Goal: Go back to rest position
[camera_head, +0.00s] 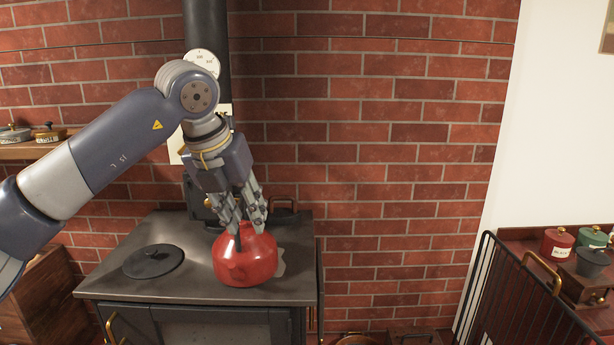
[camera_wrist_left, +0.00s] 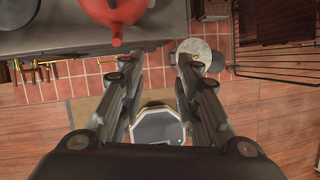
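My left gripper (camera_head: 246,222) points downward and overlaps the top of the red kettle (camera_head: 245,262) in the head view. In the left wrist view, the two fingers of the left gripper (camera_wrist_left: 155,62) stand apart with nothing between them up close. The kettle (camera_wrist_left: 115,14) shows beyond the fingertips at the top of that view, its spout toward the gripper. The kettle stands on the dark stove top (camera_head: 195,245). Its upper part is partly hidden by the fingers. My right gripper is in neither view.
A round black burner plate (camera_head: 153,261) lies on the stove's left. A dark stovepipe (camera_head: 208,28) rises behind my arm. A black metal rail (camera_head: 520,300) stands at the right, before a shelf with red and green canisters (camera_head: 557,243). Brick wall closes the back.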

